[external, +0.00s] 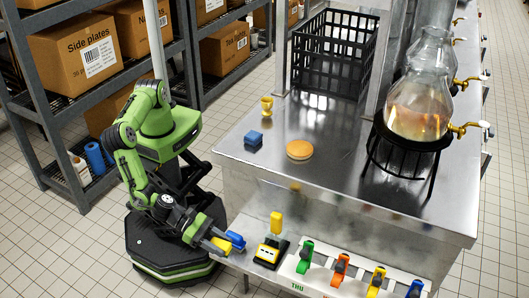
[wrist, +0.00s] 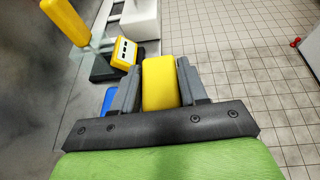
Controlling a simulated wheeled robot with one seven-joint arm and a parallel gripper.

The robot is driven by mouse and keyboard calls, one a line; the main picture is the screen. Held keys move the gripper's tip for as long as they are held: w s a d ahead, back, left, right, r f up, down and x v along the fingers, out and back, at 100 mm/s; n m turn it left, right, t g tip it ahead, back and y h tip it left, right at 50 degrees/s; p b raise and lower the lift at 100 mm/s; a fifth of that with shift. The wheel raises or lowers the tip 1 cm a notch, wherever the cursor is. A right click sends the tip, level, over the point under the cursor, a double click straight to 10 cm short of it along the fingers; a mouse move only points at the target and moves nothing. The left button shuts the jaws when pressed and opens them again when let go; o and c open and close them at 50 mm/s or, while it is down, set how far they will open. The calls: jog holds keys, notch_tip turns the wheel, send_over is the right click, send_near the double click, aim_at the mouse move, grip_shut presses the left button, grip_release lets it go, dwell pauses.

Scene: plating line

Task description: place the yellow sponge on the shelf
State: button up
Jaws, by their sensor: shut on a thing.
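The yellow sponge (wrist: 160,82) is between the two grey fingers of my gripper (wrist: 160,84) in the wrist view. My gripper (external: 216,240) is shut on it. In the external view the sponge (external: 220,246) shows at the fingertips, low in front of the counter's left corner. A dark metal shelf rack (external: 68,118) stands at the left, behind my arm. A low steel ledge (external: 241,262) runs along the counter's front; I cannot tell which of these is the task's shelf.
A blue block (external: 236,240) lies close beside my gripper. A yellow-and-black device (external: 270,251) and a white holder with coloured handles (external: 322,272) line the ledge. The steel counter (external: 225,143) carries a bun (external: 299,150), a blue block (external: 253,138) and a yellow cup (external: 267,104).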

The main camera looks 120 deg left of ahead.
jog(key=b, duration=0.1)
send_over(248, 228)
jog(key=f, duration=0.1)
jog(key=f+b, duration=0.1)
jog(key=shift+d+f, duration=0.2)
jog(key=shift+f, duration=0.1)
jog(key=shift+a+f+b, duration=0.15)
jog(key=shift+f+b, duration=1.2)
jog(key=shift+f, duration=1)
jog(key=o, duration=1)
jog(key=shift+r, duration=0.1)
jog(key=shift+r, duration=0.2)
jog(key=p+v, duration=0.2)
jog(key=v, duration=1)
jog(key=shift+f, duration=0.1)
